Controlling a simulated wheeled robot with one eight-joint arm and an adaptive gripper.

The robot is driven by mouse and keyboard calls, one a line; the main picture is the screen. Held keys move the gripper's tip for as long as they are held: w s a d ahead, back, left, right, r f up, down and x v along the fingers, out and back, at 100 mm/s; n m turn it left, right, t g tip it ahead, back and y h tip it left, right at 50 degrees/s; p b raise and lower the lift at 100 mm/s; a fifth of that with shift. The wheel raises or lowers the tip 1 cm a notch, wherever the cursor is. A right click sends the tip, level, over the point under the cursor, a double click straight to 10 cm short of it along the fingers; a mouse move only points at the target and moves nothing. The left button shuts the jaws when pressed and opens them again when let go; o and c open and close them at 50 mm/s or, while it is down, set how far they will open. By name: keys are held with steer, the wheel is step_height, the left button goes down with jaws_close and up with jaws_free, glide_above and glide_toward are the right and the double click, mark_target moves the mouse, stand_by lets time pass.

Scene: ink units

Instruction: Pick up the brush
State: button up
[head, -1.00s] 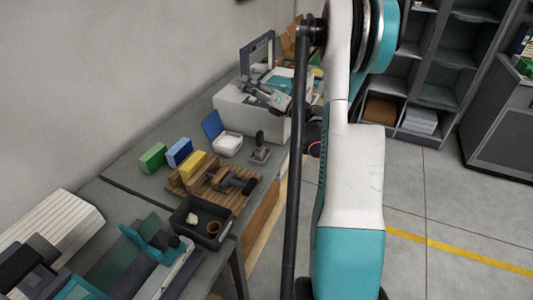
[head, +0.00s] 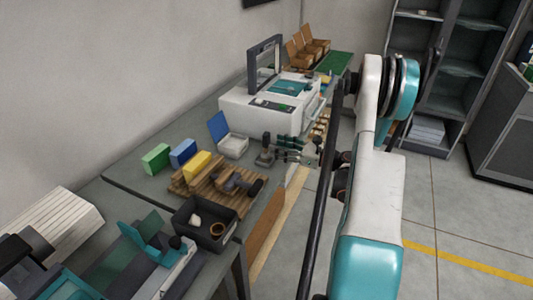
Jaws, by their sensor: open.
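No object shows clearly as a brush. A tool with a brown and grey body (head: 234,182) and a dark round end lies on the slatted wooden board (head: 213,203); I cannot tell if it is the brush. A small dark upright handle on a grey base (head: 265,155) stands behind the board. My gripper (head: 281,148) is open at the table's right edge, fingers pointing left. It is just right of the upright handle and seems empty; I cannot tell if it touches the handle.
A dark tray (head: 205,232) with small items stands in front of the board. Yellow (head: 197,165), blue (head: 182,152) and green (head: 156,158) blocks sit left. A white box with blue lid (head: 233,146) and a white machine (head: 262,112) stand behind.

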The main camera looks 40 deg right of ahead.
mark_target(269, 141)
steer(key=shift+r+b+x, duration=0.15)
steer(key=shift+b+x, duration=0.35)
steer(key=shift+x, duration=0.95)
steer(key=shift+r+b+x, duration=0.2)
steer(key=shift+b+x, duration=0.3)
steer(key=shift+x, duration=0.95)
steer(key=shift+d, duration=0.15)
steer(key=c, duration=1.2)
